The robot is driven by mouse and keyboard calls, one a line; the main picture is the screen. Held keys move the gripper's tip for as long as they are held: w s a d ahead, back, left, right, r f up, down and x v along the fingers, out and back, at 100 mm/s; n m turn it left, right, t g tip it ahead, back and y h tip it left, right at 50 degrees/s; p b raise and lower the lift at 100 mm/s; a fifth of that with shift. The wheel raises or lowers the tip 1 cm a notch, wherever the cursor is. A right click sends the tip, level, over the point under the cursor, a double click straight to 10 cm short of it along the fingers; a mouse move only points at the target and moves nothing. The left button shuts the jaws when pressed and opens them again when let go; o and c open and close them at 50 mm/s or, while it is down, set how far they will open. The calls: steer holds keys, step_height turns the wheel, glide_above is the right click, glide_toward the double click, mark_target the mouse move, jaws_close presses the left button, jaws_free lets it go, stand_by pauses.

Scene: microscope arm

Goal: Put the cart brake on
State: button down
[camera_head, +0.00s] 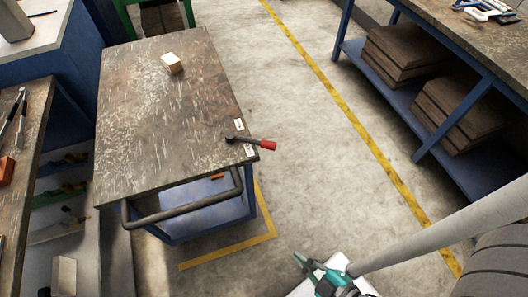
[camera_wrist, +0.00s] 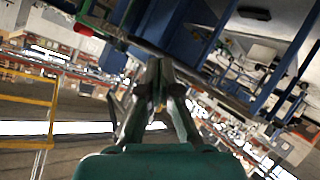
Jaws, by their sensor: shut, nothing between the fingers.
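The cart (camera_head: 165,120) has a worn brown top, a blue frame and a dark bar handle (camera_head: 185,211) at its near end. A brake lever (camera_head: 250,141) with a red grip sticks out past the cart's right edge, near the front corner. Two white labels (camera_head: 239,124) sit beside its pivot; their print is too small to read. My gripper (camera_head: 300,259) is at the bottom of the head view, apart from the lever and to its lower right. It is shut and empty. The wrist view shows its closed fingers (camera_wrist: 158,68) and a red grip (camera_wrist: 83,30) at upper left.
A small pale block (camera_head: 172,63) lies on the cart top. A workbench (camera_head: 28,140) with tools stands close on the left. Another bench (camera_head: 465,50) with stacked boards below stands at right. The floor between has yellow lines and is clear.

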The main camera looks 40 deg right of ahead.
mark_target(268, 148)
steer(key=w+d+f+n+g+h, duration=0.2)
steer(key=w+f+n+h, duration=0.35)
steer(key=w+n, duration=0.75)
steer(key=w+a+r+n+g+h, duration=0.1)
steer(key=w+a+r+n+h, duration=0.1)
steer(key=w+r+n+h, duration=0.3)
steer(key=shift+w+a+r+h, duration=0.2)
steer(key=shift+w+r+h, duration=1.2)
steer(key=shift+r, duration=1)
steer(key=shift+x, duration=7.05)
steer(key=shift+f, duration=0.1)
